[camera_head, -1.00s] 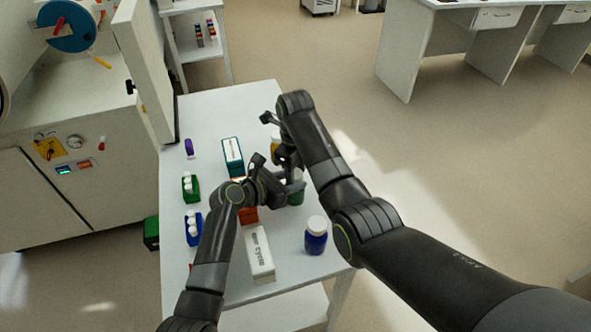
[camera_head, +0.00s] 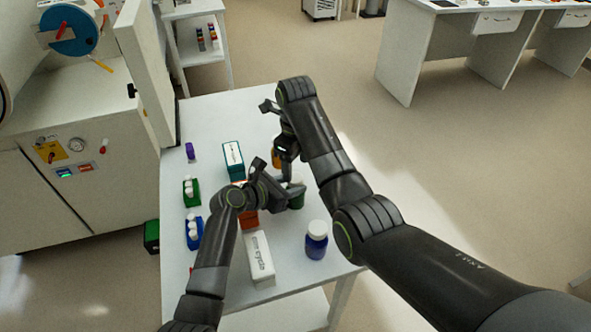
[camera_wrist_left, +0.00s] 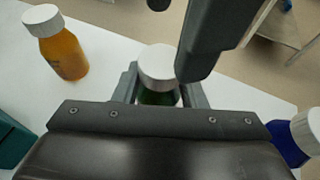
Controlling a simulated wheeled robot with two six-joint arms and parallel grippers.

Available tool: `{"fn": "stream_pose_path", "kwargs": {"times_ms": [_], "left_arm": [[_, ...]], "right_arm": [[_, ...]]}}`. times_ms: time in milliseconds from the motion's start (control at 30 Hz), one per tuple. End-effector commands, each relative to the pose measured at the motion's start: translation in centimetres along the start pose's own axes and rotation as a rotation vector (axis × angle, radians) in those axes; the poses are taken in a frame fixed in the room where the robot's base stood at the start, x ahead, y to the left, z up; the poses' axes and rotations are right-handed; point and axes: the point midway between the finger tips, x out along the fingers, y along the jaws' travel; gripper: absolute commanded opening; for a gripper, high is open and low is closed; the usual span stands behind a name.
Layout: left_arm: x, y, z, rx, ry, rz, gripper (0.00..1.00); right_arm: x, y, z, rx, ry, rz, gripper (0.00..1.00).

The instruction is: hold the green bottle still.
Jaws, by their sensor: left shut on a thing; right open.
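The green bottle (camera_head: 297,201) stands on the white table, partly hidden by my arms in the head view. My left gripper (camera_head: 292,190) is shut on it from the left side. In the left wrist view the green bottle (camera_wrist_left: 158,97), with its white cap, is upright between the two left fingers. My right gripper (camera_head: 284,166) is open above and behind the bottle. Its dark fingers show in the left wrist view (camera_wrist_left: 180,42), one close to the white cap. I cannot tell whether it touches the cap.
An amber bottle (camera_head: 276,158) stands behind the green one; a blue bottle (camera_head: 316,240) stands in front, right. A white box (camera_head: 258,258), orange box (camera_head: 248,219), teal box (camera_head: 233,160) and small racks (camera_head: 194,233) stand left. The table's right edge is close.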

Motion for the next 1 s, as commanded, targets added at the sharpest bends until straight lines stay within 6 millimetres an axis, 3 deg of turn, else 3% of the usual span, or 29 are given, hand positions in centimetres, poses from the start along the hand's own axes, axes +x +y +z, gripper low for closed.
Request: {"fn": "stream_pose_path", "kwargs": {"times_ms": [33,500,1000], "left_arm": [[0.0,-0.1,-0.9,-0.003,0.018,-0.004,0.0],[0.1,-0.2,-0.9,-0.003,0.018,-0.006,0.0],[0.1,-0.2,-0.9,-0.004,0.018,-0.006,0.0]], "right_arm": [[-0.1,0.0,0.0,0.001,-0.001,0.0,0.56],[-3.2,0.0,0.1,0.286,-0.002,0.0,0.56],[3.3,0.1,0.1,0.297,-0.001,0.001,0.56]]}}
